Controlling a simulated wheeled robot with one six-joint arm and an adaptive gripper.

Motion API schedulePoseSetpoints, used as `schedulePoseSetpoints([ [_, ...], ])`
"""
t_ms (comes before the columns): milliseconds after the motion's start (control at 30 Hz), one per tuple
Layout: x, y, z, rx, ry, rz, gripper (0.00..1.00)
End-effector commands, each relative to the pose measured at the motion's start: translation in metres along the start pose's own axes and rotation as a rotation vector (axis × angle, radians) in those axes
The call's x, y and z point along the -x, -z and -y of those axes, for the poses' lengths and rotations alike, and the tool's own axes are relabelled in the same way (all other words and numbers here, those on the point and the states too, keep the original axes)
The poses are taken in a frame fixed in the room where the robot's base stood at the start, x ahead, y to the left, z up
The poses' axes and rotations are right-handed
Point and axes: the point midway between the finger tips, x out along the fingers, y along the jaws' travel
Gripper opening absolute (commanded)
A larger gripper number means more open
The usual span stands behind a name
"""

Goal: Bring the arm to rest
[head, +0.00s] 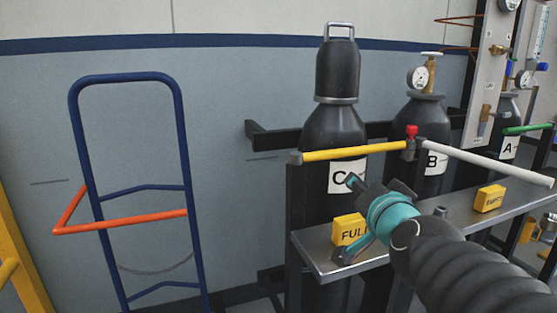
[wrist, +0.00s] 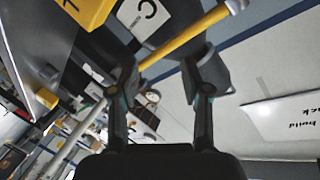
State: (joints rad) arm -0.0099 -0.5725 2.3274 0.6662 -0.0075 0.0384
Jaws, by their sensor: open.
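My gripper (head: 347,220) reaches in from the lower right in the head view, with my dark ribbed arm behind its teal wrist. Its fingers are spread apart, one high and one low, in front of cylinder C (head: 338,125) and around the height of the yellow FULL block (head: 347,230). In the wrist view my gripper (wrist: 160,70) shows two separate fingers with nothing held between them. The yellow bar (wrist: 187,38) and the C label (wrist: 143,17) show beyond the fingertips. The gap to the FULL block is hard to judge.
Cylinder B (head: 420,120) has a gauge, and a white bar (head: 485,163) crosses nearby. A blue hand truck (head: 185,150) stands left. Wall space between is clear.

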Motion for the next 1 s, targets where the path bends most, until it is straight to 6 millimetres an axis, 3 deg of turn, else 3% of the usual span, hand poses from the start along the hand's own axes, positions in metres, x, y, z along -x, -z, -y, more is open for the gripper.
schedulePoseSetpoints([
  [33,0.008,-0.023,-0.005,0.07,-0.005,0.087,0.47],
  [200,0.045,-0.097,-0.043,0.31,-0.072,0.394,0.47],
  [300,0.073,-0.13,-0.075,0.437,-0.139,0.561,0.47],
  [400,0.1,-0.15,-0.105,0.536,-0.21,0.694,0.47],
  [500,0.121,-0.162,-0.128,0.603,-0.27,0.788,0.47],
  [633,0.137,-0.167,-0.143,0.645,-0.314,0.851,0.47],
  [1000,0.139,-0.168,-0.146,0.653,-0.322,0.862,0.47],
])
